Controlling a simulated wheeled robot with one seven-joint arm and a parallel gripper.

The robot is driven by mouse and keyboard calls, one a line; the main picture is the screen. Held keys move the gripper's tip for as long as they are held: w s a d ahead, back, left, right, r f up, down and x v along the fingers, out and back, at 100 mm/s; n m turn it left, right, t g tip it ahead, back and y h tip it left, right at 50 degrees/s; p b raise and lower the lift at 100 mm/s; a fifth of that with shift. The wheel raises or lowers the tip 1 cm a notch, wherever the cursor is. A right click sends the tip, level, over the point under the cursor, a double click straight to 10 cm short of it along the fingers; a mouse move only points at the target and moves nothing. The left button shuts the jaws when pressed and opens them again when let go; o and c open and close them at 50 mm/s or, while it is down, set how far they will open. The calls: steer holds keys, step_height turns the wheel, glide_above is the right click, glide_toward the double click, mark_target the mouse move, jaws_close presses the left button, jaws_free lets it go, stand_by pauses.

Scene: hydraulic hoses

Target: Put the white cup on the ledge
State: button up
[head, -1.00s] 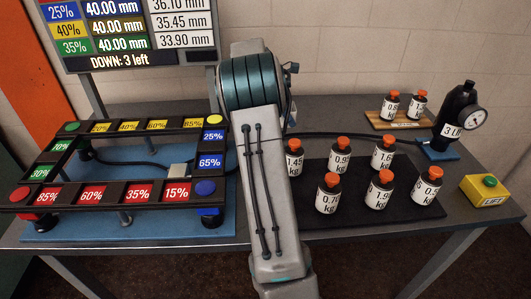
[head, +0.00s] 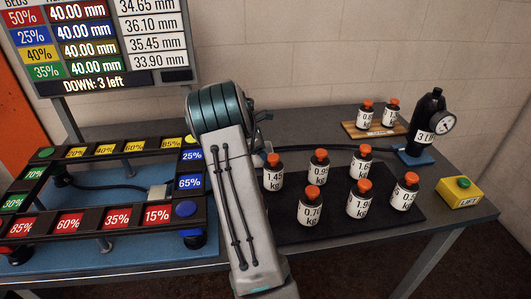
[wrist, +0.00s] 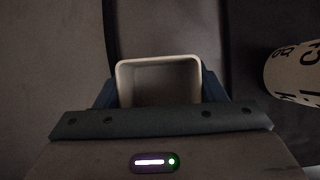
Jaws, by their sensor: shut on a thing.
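The white cup (wrist: 158,76) shows in the wrist view as a pale, rounded-square rim with a shaded inside, opening toward the camera. My gripper (wrist: 158,90) has a dark blue finger on each side of it and is shut on it. In the head view my own arm hides the gripper and the cup. No part of the scene is clearly marked as the ledge, so I cannot tell which surface it is.
Labelled black bottles with orange caps (head: 359,198) stand on a dark mat right of my arm; one label (wrist: 296,73) shows in the wrist view. Behind are a wooden board (head: 376,132) and gauge bottle (head: 428,118). A percent-tile frame (head: 100,219) stands left, yellow LIFT box (head: 459,193) right.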

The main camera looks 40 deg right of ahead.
steer(key=shift+f, duration=0.15)
steer(key=o, duration=1)
